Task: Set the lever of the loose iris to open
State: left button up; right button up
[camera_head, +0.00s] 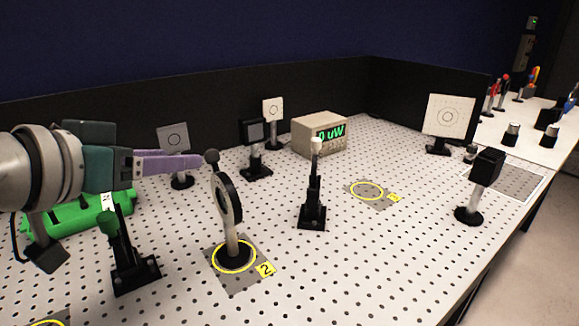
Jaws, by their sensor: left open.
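An iris (226,200), a black ring on a silver post with a round black base, stands upright inside the yellow circle of the pad marked 2 (239,282). Its lever ends in a dark ball (211,156) that sticks up at the upper left of the ring. My left gripper (196,158) comes in from the left with purple fingers, its tips just left of the ball. The fingers overlap from this angle and hold nothing that I can see. I cannot tell whether a tip touches the ball. My right gripper is not in view.
A black mount with a white top (313,190) stands right of the iris. A power meter (320,135) and target cards are behind. An empty marked pad (370,194) lies right.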

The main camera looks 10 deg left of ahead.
aim_at(207, 156)
pick_arm(q)
jog(key=b+x, duration=0.1)
jog(key=x, duration=0.9)
grip_shut()
dwell(0.4)
jog(key=shift+r, duration=0.1)
dwell(0.9)
